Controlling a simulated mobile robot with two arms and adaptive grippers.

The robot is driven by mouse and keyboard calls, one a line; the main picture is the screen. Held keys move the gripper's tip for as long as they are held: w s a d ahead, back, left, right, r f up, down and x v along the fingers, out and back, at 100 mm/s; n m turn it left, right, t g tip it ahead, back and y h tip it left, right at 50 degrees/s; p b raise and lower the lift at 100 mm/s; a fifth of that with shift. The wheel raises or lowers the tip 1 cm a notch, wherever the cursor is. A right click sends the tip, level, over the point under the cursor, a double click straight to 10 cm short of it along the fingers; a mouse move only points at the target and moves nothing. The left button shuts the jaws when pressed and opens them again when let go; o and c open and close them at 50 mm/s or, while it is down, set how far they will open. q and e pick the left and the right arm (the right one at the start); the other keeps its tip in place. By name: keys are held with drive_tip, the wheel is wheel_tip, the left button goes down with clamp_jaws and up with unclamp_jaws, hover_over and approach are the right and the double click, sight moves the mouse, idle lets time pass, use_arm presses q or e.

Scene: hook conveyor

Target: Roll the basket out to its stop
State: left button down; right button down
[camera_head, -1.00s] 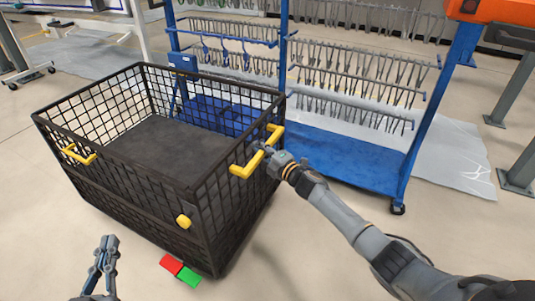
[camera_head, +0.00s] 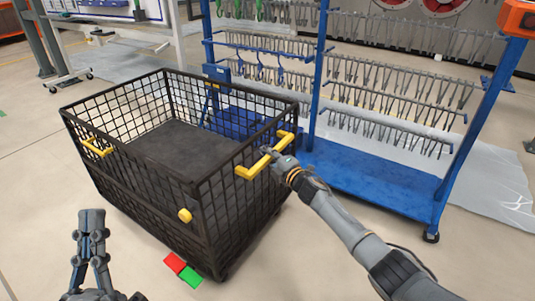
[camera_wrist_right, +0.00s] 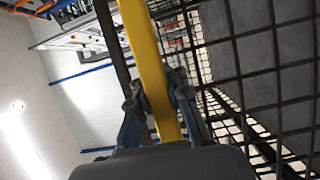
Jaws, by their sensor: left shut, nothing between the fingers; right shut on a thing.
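The black mesh basket (camera_head: 150,190) stands on the floor at left centre in the head view, its flat dark inside visible. It has a yellow handle (camera_head: 96,147) on its left part and another yellow handle (camera_head: 250,172) at its right end. My right gripper (camera_head: 276,160) is shut on the right yellow handle. In the right wrist view the fingers (camera_wrist_right: 160,105) close around the yellow bar (camera_wrist_right: 148,62) beside the mesh. My left gripper (camera_head: 91,222) is shut and empty, low at the left in front of the basket, apart from it.
Red (camera_head: 174,263) and green (camera_head: 190,276) floor marks lie by the basket's near corner. A yellow round knob (camera_head: 184,215) is on its near side. A blue rack with hooks (camera_head: 380,184) stands close behind and right. Floor at front right is clear.

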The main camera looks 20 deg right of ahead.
drive_tip(key=c, duration=1.2)
unclamp_jaws()
drive_tip(key=shift+f, duration=0.15)
drive_tip(key=shift+s+d, duration=0.1)
drive_tip(key=shift+s, duration=0.05)
drive_tip(key=v, duration=1.1)
drive_tip(key=shift+s, duration=0.4)
